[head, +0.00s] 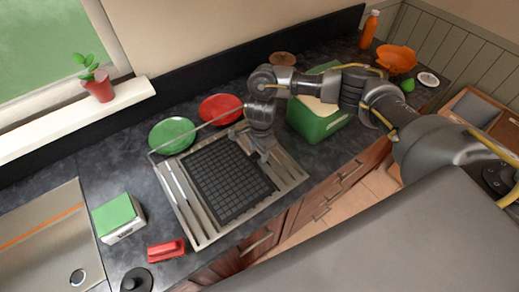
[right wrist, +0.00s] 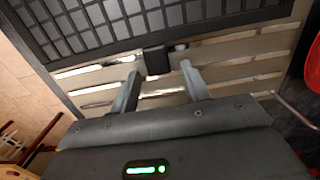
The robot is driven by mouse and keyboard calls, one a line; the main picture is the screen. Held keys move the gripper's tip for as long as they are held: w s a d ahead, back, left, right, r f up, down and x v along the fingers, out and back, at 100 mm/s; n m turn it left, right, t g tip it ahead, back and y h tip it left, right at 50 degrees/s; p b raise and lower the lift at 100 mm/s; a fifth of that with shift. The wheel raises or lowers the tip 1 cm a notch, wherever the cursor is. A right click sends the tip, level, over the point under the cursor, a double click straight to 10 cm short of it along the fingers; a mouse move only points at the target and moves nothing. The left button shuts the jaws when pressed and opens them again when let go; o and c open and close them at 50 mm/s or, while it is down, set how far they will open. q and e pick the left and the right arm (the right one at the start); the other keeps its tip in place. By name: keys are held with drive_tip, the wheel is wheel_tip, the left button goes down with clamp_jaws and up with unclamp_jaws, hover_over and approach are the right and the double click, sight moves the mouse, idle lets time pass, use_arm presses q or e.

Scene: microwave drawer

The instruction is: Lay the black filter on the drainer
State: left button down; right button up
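The black filter (head: 228,180), a dark rectangular grid, lies within the outline of the metal drainer (head: 192,226) on the counter and looks flat. My right gripper (head: 268,152) is at the filter's right edge, over the drainer's slats. In the right wrist view the filter (right wrist: 110,22) fills the top, with a small black tab (right wrist: 156,60) on its near edge. The two fingers of my right gripper (right wrist: 162,84) are spread apart, with the tab just beyond and between their tips. I see no grip on it. My left gripper is not in view.
A green plate (head: 172,135) and a red plate (head: 220,107) lie behind the drainer. A green box (head: 318,122) stands close to its right. A green-topped box (head: 118,218) and a red object (head: 166,250) are at its left. The counter's front edge runs along the drainer.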

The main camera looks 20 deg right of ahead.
drive_tip(key=shift+r+p, duration=0.3)
drive_tip(key=shift+p, duration=0.1)
drive_tip(key=shift+w+r+b, duration=0.15)
drive_tip(key=shift+r+b, duration=0.2)
drive_tip(key=shift+b, duration=0.05)
wheel_tip(320, 180, up, 11)
drive_tip(key=b, duration=0.2)
drive_tip(key=shift+d+b, duration=0.25)
drive_tip(key=shift+b, duration=0.15)
